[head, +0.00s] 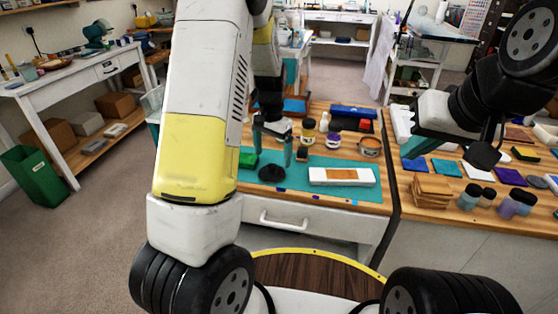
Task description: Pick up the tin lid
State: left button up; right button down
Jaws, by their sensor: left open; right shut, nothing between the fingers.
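A dark round disc (271,173), which looks like the tin lid, lies flat on the teal mat (315,190) near its front left. An open tin (370,146) with orange-brown contents stands at the mat's back right. My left gripper (273,158) points down with its teal fingers apart, above the disc and empty. I cannot tell the exact gap between the fingertips and the disc. My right gripper (420,152) is shut and empty, held up over the right bench.
A white mould with an amber strip (345,176) lies right of the disc. A green block (247,159) is close on its left. Small jars (308,129) stand behind. The right bench holds wooden tiles (432,190), coloured squares and jars. My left arm hides the bench's left part.

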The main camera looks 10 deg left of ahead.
aim_at(272, 165)
pick_arm(q)
notch_tip(272, 165, down, 6)
jog(key=shift+a+r, duration=0.1)
jog(key=shift+a, duration=0.05)
jog(key=shift+w, duration=0.1)
jog(key=c, duration=1.1)
jog(key=shift+r, duration=0.1)
